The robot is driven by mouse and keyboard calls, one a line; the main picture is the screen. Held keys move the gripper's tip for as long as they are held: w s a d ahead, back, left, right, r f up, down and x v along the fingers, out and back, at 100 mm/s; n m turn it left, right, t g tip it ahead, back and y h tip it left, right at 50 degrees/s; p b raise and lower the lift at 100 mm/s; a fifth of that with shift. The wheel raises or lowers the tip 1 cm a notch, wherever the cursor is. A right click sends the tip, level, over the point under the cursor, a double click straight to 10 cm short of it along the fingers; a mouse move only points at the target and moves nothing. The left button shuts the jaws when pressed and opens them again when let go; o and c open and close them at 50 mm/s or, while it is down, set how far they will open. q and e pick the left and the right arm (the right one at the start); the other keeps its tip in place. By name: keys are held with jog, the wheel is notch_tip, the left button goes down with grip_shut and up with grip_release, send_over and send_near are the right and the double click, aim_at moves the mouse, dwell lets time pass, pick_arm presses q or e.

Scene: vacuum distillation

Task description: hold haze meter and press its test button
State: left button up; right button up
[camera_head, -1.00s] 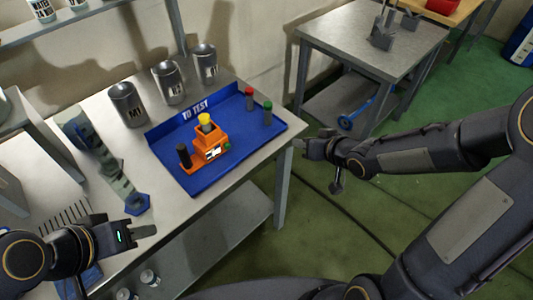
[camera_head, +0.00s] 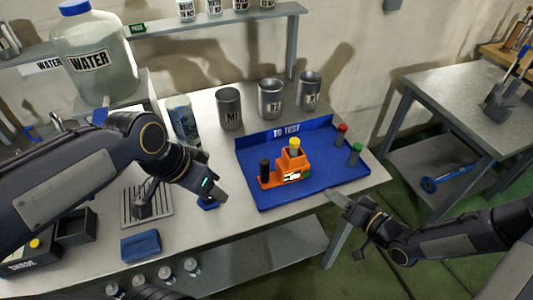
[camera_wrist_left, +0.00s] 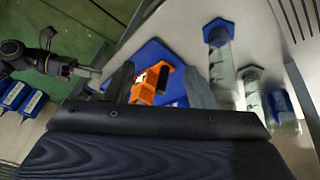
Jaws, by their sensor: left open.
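The orange haze meter (camera_head: 291,166) stands upright on the blue "TO TEST" tray (camera_head: 275,198). It has a yellow top, a black cylinder at its left end, a small display in front and a green spot at its right side. My left gripper (camera_head: 222,193) is open and empty, left of the tray and apart from the meter. In the left wrist view, the haze meter (camera_wrist_left: 146,88) shows beyond and between the open fingers (camera_wrist_left: 158,86). My right gripper (camera_head: 338,196) is by the tray's right front corner, apart from the meter; its jaw opening is unclear.
A red-capped vial (camera_head: 341,133) and a green-capped vial (camera_head: 355,153) stand at the tray's right. Several metal beakers (camera_head: 270,99) stand behind it. A water jug (camera_head: 95,60) is at the back left.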

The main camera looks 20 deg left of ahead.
pick_arm(q)
jog(key=w+d+f+m+g+y, duration=0.2)
jog(key=w+m, duration=0.4)
jog(key=w, duration=0.6)
jog(key=m+g, duration=0.2)
jog(key=m, duration=0.2)
send_over(264, 171)
jog(key=w, duration=0.1)
jog(key=shift+y, duration=0.4)
jog(key=f, duration=0.6)
jog(key=shift+a, duration=0.3)
jog(key=shift+w+d+f+m, duration=0.1)
jog(key=shift+f+m, duration=0.15)
jog(key=shift+m, duration=0.05)
notch_tip(264, 171, down, 8)
jog(key=shift+r, duration=0.15)
